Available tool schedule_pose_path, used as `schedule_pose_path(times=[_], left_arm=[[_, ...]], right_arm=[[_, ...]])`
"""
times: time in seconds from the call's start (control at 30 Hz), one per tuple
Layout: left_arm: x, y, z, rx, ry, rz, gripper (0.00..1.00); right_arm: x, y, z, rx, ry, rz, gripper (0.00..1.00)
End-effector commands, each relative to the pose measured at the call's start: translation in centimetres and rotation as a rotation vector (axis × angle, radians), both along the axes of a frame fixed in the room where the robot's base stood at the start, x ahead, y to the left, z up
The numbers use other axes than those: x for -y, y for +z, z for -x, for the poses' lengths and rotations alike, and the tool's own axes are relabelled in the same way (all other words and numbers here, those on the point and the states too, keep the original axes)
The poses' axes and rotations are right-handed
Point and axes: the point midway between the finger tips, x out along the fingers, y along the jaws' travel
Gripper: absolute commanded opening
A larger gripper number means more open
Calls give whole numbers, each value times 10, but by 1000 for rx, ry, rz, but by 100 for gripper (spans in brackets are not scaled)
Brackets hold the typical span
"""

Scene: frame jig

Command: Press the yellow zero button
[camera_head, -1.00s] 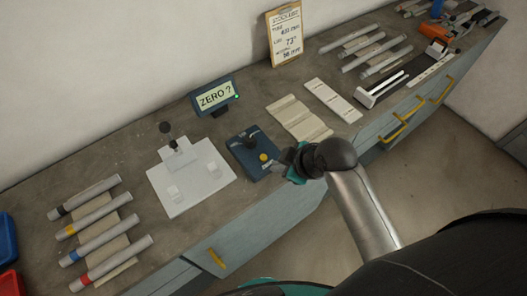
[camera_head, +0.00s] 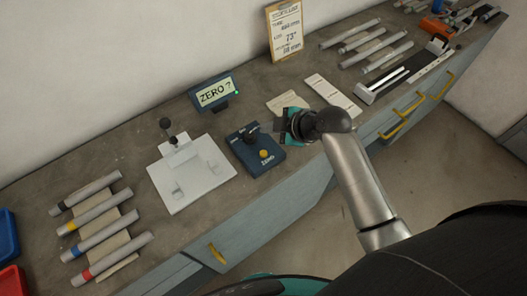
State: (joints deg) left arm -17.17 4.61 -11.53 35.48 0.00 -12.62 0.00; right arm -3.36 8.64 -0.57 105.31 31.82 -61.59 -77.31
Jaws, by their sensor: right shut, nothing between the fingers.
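The yellow zero button (camera_head: 264,154) sits on a dark blue box (camera_head: 248,146) with a black knob, near the front of the bench. The display (camera_head: 214,93) behind it reads "ZERO ?". My right gripper (camera_head: 277,127) is shut and empty. It is just right of the blue box, apart from the button as far as I can tell, and partly hidden by its own teal and black wrist. My left gripper is out of view.
A white plate fixture (camera_head: 200,185) with a black-knobbed clamp stands left of the box. Tubes with coloured bands (camera_head: 105,240) lie at the left on the bench. A clipboard (camera_head: 285,30) leans on the wall. Pale boards (camera_head: 333,96) and a black rail fixture (camera_head: 405,75) are at right.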

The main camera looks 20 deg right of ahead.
Motion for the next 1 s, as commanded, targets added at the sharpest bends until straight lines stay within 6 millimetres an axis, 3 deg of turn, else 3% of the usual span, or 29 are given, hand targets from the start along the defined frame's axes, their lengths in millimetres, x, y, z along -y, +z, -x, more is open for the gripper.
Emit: schedule_pose_path(times=[0.27,0.7,1.0], left_arm=[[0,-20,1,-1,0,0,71],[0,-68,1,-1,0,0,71],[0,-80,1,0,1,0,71]], right_arm=[[0,-20,0,0,-1,-1,0],[0,-70,0,-2,0,1,0],[0,-88,0,-1,1,0,0]])
